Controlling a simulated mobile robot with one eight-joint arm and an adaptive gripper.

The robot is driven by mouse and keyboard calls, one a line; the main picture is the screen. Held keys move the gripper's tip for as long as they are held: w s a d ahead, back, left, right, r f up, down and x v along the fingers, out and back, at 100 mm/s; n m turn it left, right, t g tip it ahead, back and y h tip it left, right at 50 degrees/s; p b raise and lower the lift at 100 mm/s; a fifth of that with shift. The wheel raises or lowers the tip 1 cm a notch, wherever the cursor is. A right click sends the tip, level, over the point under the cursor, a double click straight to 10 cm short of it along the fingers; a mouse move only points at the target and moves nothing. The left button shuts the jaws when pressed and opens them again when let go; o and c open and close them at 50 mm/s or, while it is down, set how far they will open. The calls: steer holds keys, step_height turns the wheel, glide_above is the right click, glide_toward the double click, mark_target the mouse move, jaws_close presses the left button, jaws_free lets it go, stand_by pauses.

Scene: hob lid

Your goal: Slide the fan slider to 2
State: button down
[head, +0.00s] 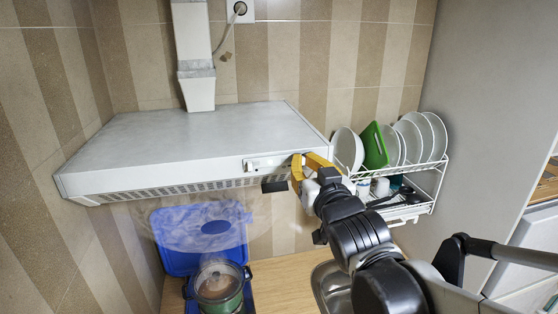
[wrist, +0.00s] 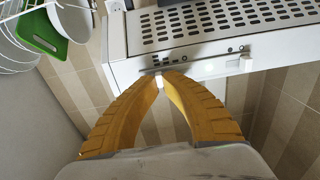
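The range hood (head: 200,145) hangs on the tiled wall, with a control strip (head: 268,162) on its front edge. My gripper (head: 303,157) is at the right end of this strip, with its two yellow fingertips close together. In the wrist view, my gripper (wrist: 161,75) has its tips at the hood front (wrist: 205,68), closed around a small white knob (wrist: 159,82), seemingly the fan slider. The fingers hide much of it. Another white knob (wrist: 246,63) sits farther along the strip, apart from my gripper. The setting marks are too small to read.
A steaming green pot (head: 218,288) stands below the hood, in front of a raised blue lid (head: 200,237). A white dish rack (head: 437,182) with plates and a green board (head: 375,146) is right of my gripper. A sink (head: 332,287) lies below my arm.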

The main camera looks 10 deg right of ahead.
steer(key=c, duration=1.5)
jaws_free()
steer(key=shift+a, duration=1.05)
steer(key=shift+c, duration=0.2)
steer(key=s+d, duration=0.1)
steer(key=s, duration=1.1)
steer(key=s+f+g+b, duration=0.2)
steer(key=f+g+b, duration=0.1)
steer(key=f+b, duration=1)
steer(key=s+f+g+b, duration=0.3)
steer(key=f+b, duration=1.1)
steer(key=f, duration=1.2)
steer(key=s+f+g+b, duration=0.3)
steer(key=f+g+b, duration=0.2)
steer(key=f+b, duration=0.8)
step_height(320, 180, down, 7)
steer(key=shift+r, duration=0.15)
